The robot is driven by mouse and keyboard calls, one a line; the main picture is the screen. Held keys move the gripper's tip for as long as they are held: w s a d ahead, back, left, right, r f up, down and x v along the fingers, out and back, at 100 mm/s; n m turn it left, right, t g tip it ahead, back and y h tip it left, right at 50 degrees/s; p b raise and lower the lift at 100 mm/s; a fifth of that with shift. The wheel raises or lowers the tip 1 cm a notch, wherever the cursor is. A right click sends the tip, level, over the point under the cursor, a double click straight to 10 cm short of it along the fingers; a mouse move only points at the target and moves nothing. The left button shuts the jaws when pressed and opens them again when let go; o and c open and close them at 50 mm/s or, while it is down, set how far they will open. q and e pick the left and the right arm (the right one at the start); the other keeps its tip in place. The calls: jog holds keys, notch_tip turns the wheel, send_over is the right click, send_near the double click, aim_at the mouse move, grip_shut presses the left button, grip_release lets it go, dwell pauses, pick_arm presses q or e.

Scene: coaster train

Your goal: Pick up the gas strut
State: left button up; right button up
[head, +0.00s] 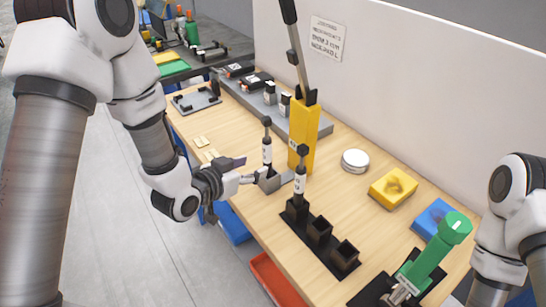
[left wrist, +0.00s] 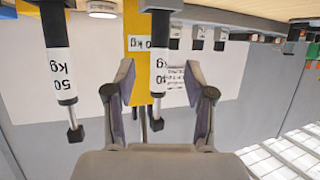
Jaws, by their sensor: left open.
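Two upright gas struts with black ends and white labelled bodies show in the head view. One gas strut (head: 267,148) stands behind my left gripper (head: 270,181); its foot is hidden. The other strut (head: 300,178) stands in a socket of a black rack (head: 320,238). In the left wrist view, which is upside down, my left gripper (left wrist: 158,76) is open. One strut (left wrist: 160,62) shows in the gap between its fingers, apparently not clamped. The strut marked 50 kg (left wrist: 59,65) is outside the fingers, to the left. My right gripper is not in view.
A yellow post (head: 303,133) with a tilted black-and-grey lever rises close behind the struts. A round white tin (head: 355,160), yellow block (head: 393,187), blue block (head: 432,218) and green-handled device (head: 432,262) stand to the right. Bins sit below the bench's front edge.

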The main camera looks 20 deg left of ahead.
aim_at(264, 160)
pick_arm(q)
jog(key=shift+w+d+r, duration=0.1)
jog(key=shift+w+d, duration=0.05)
jog(key=shift+w, duration=0.15)
jog(key=p+x, duration=0.2)
jog(key=x, duration=0.5)
jog(key=shift+p, duration=0.35)
grip_shut()
